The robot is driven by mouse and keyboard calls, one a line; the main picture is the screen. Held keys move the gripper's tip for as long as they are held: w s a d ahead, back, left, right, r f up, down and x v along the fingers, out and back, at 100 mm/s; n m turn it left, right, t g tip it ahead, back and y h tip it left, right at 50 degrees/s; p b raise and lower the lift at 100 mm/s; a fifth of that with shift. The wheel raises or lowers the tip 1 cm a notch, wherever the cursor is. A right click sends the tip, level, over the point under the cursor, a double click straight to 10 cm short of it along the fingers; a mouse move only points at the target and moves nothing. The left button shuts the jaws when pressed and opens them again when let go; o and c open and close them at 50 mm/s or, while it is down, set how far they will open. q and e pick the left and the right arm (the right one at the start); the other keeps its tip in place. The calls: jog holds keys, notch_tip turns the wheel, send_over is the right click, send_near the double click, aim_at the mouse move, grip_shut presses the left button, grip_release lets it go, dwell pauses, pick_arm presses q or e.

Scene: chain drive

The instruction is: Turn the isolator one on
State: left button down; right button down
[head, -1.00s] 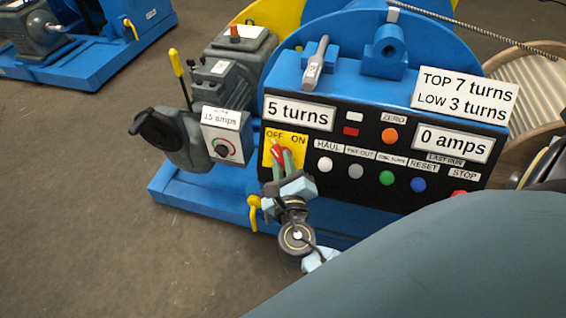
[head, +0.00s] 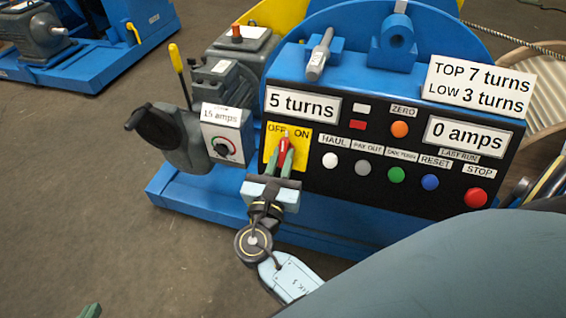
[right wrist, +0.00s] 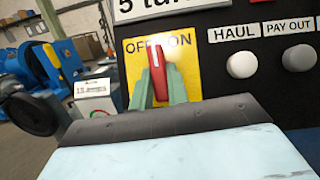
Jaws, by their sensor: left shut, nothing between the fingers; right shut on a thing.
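The isolator is a yellow plate (head: 301,155) marked OFF and ON at the left of the black panel, under the "5 turns" display. Its red handle (head: 283,146) stands nearly upright, its tip between the two words. The right wrist view also shows the handle (right wrist: 158,72) between the green fingers, in front of the yellow plate (right wrist: 190,75). My right gripper (head: 284,156) is shut on the handle from below and hides its lower part. My left gripper (head: 91,311) shows only as a green tip at the bottom left edge, away from the panel; it is shut and empty.
Right of the isolator are several buttons, such as the white HAUL button (head: 330,160) and the red STOP button (head: 475,197). A grey box with a dial (head: 222,148) and a black crank handle (head: 140,117) stand to the left. Open floor lies at the lower left.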

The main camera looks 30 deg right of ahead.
jog(key=m+g+h, duration=0.1)
jog(key=m, duration=0.1)
jog(key=m+g, duration=0.1)
jog(key=m, duration=0.1)
jog(key=shift+w+a+g+h, duration=0.15)
jog(key=shift+g+h, duration=0.15)
jog(key=shift+h, duration=0.1)
jog(key=m+g, duration=0.1)
jog(key=m, duration=0.1)
jog(key=shift+m+g+h, duration=0.3)
jog(key=shift+m+h, duration=0.1)
jog(key=shift+w+a+m+g, duration=0.1)
jog(key=shift+m+g, duration=0.2)
jog(key=shift+m, duration=0.4)
jog(key=m+g, duration=0.2)
jog(key=m, duration=0.1)
jog(key=shift+r, duration=0.1)
pick_arm(q)
jog(key=shift+w+d+r, duration=0.1)
jog(key=shift+w, duration=0.05)
pick_arm(e)
jog(key=m+g, duration=0.1)
jog(key=m, duration=0.1)
jog(key=shift+w+m+g, duration=0.15)
jog(key=shift+m+g, duration=0.25)
jog(key=c, duration=1.4)
grip_release()
jog(key=shift+o, duration=0.2)
